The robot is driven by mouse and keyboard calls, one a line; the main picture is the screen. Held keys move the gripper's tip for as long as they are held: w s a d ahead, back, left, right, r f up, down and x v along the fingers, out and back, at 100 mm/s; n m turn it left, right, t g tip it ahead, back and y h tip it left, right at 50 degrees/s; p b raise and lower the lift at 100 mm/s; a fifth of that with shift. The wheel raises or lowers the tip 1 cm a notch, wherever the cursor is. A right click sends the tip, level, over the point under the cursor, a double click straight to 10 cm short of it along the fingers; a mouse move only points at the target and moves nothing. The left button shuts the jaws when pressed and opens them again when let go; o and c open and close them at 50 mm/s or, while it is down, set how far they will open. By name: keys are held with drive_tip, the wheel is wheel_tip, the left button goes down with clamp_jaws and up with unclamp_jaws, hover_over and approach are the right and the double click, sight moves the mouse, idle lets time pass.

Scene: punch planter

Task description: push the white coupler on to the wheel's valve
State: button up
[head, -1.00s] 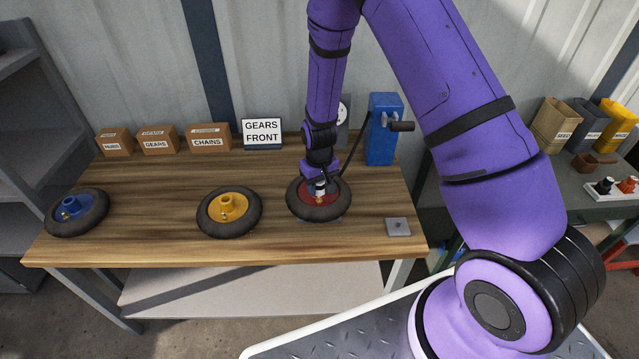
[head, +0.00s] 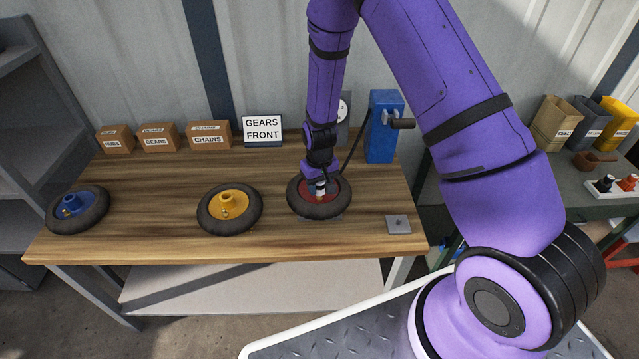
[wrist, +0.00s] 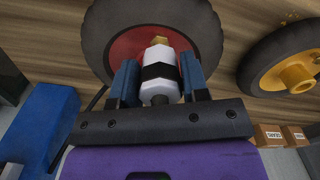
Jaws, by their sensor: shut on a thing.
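My gripper (wrist: 158,90) is shut on the white coupler (wrist: 159,56), which has a black band around its middle. The coupler also shows in the head view (head: 321,190), upright below the gripper over the red-hubbed wheel (head: 329,211). In the wrist view the coupler's far end meets a brass piece at the valve (wrist: 158,40) of this wheel. I cannot tell how far the coupler is over the valve. The red hub (head: 335,186) is partly hidden by the gripper and coupler.
A yellow-hubbed wheel (head: 245,222) and a blue-hubbed wheel (head: 93,215) lie to the left on the bench (head: 160,245). A blue pump (head: 382,145) with a dark hose stands behind, right. A small grey plate (head: 398,230) lies at the front right. Boxes line the back.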

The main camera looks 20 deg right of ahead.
drive_tip(key=shift+f, duration=0.9)
drive_tip(key=o, duration=1)
